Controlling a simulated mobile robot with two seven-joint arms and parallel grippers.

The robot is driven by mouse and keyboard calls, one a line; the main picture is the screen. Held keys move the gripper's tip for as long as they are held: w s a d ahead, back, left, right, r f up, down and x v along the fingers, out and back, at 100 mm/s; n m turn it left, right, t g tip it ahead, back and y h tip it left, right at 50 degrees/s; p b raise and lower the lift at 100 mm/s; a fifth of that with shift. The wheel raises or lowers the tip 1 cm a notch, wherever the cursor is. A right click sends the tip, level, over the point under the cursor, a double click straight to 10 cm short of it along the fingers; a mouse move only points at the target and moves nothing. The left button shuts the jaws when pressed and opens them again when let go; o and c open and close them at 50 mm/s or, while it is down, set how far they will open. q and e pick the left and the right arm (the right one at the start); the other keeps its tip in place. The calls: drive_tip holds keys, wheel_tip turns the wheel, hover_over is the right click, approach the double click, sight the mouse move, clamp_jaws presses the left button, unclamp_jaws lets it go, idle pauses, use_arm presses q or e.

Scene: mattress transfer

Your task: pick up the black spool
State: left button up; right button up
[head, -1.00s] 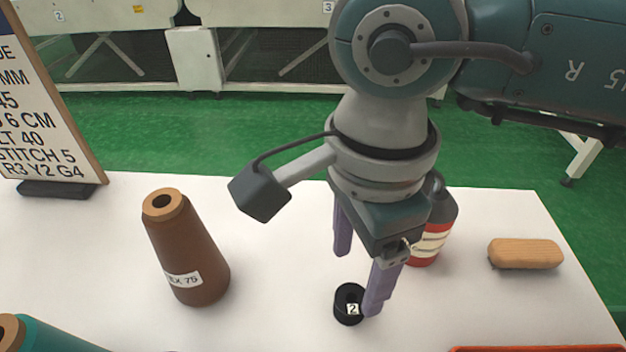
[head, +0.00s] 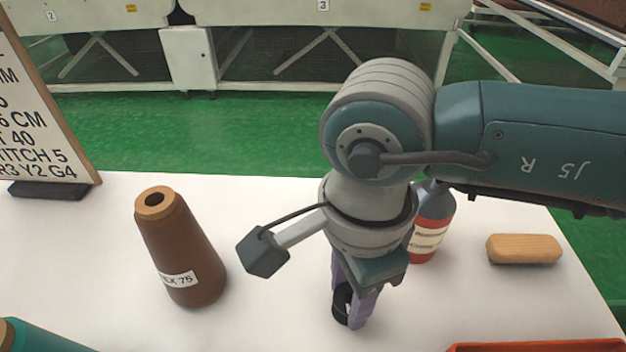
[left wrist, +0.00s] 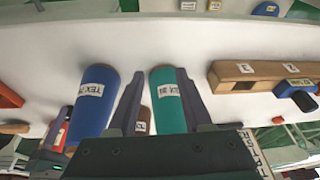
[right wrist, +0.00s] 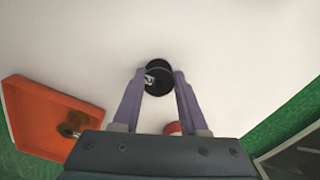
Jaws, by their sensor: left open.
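The black spool (head: 341,303) stands on the white table in the head view, partly hidden by my right gripper. It also shows in the right wrist view (right wrist: 158,80), with a small white label at its side. My right gripper (head: 350,312) points down with its purple fingers on either side of the spool. In the right wrist view its fingers (right wrist: 159,74) are spread, with the spool between the tips; contact is not clear. My left gripper (left wrist: 158,74) is open, with a teal cone (left wrist: 167,98) in view between and beyond its fingers. It is outside the head view.
A brown cone (head: 182,250) stands left of the right gripper. A red and grey bottle (head: 431,225) stands close behind it. A wooden block (head: 524,249) lies at right. An orange tray (head: 535,347) is at the front right. A sign board (head: 45,120) stands at left.

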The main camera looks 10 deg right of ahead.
clamp_jaws()
